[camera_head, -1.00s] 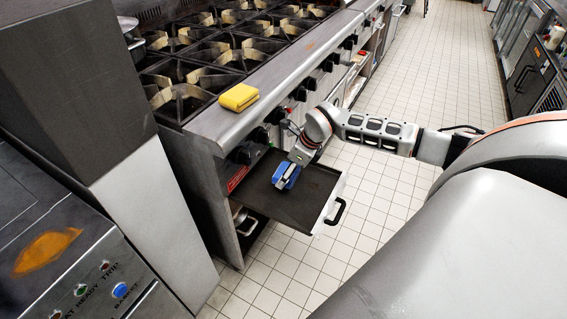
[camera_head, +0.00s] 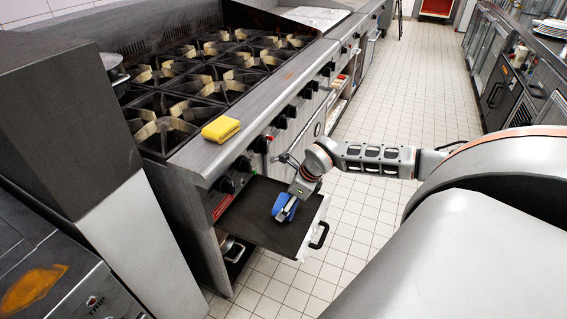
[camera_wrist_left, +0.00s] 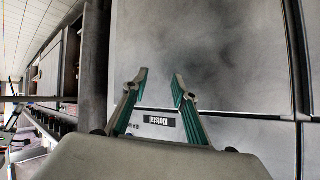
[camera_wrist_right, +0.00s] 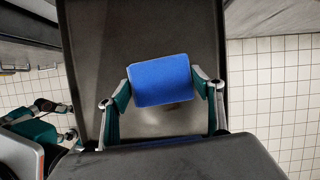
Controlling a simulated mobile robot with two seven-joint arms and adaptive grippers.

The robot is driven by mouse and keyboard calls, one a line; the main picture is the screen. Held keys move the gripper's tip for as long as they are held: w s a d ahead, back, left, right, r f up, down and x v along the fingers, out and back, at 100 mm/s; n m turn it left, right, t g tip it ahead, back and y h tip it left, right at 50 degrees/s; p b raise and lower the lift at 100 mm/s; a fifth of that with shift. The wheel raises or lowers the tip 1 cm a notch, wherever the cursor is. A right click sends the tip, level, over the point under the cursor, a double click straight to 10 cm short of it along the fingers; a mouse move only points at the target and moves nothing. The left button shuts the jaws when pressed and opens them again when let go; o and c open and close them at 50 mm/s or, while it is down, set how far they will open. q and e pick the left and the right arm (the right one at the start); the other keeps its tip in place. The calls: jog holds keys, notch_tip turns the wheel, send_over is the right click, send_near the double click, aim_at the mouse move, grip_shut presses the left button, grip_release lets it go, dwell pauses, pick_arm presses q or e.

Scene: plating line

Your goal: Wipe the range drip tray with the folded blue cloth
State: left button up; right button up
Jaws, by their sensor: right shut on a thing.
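The range drip tray (camera_head: 250,225) is pulled out below the range front, a dark flat tray with a handle at its right end. It also shows in the right wrist view (camera_wrist_right: 150,30), with a paler smudge near the cloth. The folded blue cloth (camera_wrist_right: 160,81) is between the fingers of my right gripper (camera_wrist_right: 165,88), which is shut on it. In the head view the blue cloth (camera_head: 283,208) is over the middle of the tray; I cannot tell whether it touches. My left gripper (camera_wrist_left: 160,85) is open and empty, facing a grey panel; it is not in the head view.
A yellow sponge (camera_head: 221,129) lies on the range's front ledge (camera_head: 200,158). Control knobs (camera_head: 262,144) stick out above the tray. A fryer-like unit (camera_head: 50,290) stands at the left. The tiled floor (camera_head: 400,110) right of the range is clear.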

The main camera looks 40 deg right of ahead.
aim_at(296, 214)
jog(key=shift+s+d+f+p, duration=0.1)
jog(key=shift+s+d+p, duration=0.2)
jog(key=shift+s, duration=0.3)
jog(key=shift+s+d+f+p, duration=0.15)
jog(key=shift+s+p, duration=0.15)
jog(key=shift+s, duration=0.35)
jog(key=shift+s+d+r+p, duration=0.1)
jog(key=shift+s+d+p, duration=0.2)
jog(key=shift+s, duration=0.3)
pick_arm(q)
jog(key=r, duration=0.1)
jog(key=w+r, duration=0.1)
jog(key=r, duration=0.1)
pick_arm(e)
jog(key=shift+s+f, duration=0.15)
jog(key=shift+s, duration=0.2)
